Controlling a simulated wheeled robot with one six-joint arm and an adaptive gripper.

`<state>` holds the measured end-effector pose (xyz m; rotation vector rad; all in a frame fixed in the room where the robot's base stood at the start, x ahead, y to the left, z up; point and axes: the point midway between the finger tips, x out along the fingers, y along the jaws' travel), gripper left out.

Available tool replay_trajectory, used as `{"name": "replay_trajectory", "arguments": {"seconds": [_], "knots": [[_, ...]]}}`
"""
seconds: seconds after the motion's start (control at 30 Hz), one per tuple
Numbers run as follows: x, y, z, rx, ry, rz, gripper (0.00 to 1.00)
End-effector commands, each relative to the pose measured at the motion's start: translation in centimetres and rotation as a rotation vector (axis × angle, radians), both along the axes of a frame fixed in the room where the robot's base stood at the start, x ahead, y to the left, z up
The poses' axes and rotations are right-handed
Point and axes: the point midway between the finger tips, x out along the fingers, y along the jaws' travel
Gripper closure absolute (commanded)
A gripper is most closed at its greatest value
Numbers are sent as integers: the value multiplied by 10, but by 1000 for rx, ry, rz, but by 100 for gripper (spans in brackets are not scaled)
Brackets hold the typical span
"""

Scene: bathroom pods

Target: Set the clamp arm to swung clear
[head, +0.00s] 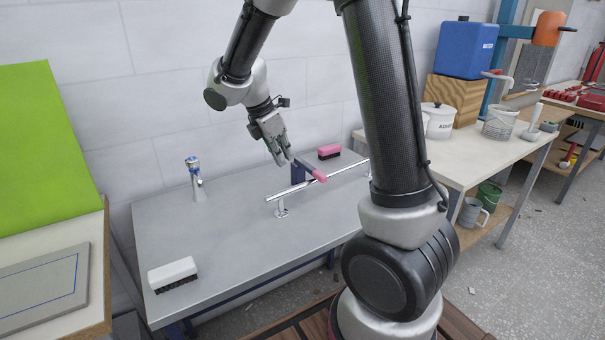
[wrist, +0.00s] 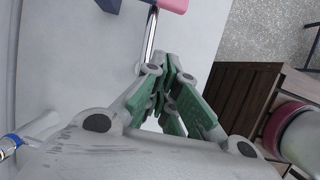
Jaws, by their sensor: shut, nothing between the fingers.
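The clamp arm (head: 308,168) is a dark blue bar with a pink grip, set at a chrome rail (head: 290,191) on the grey bench. Its pink grip (wrist: 172,5) shows cut off at the top edge of the wrist view, with a dark blue piece to its left. My gripper (head: 283,159) is shut and empty, pointing down, just left of and above the clamp arm in the head view. Its closed fingers (wrist: 168,62) also show in the wrist view, apart from the pink grip. I cannot tell how the clamp arm joins the rail.
A pink brush (head: 329,152) lies behind the rail. A chrome tap (head: 195,178) and a white brush (head: 173,273) are on the left of the bench (head: 220,235). A table (head: 470,160) with pots and a blue box (head: 466,48) stands at right. The bench front is clear.

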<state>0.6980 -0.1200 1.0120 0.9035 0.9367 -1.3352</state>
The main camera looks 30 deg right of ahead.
Motion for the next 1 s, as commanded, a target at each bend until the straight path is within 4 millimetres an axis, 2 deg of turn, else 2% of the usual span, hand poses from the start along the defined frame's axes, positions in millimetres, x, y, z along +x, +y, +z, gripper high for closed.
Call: {"name": "replay_trajectory", "arguments": {"seconds": [0.17, 0.57, 0.8, 1.0], "knots": [[0, -7, -17, -2, 4, -1, 100], [0, -38, -94, 0, 6, -2, 100], [2, -70, -92, 1, 0, -3, 100], [2, -77, -92, 1, -1, -2, 100]]}}
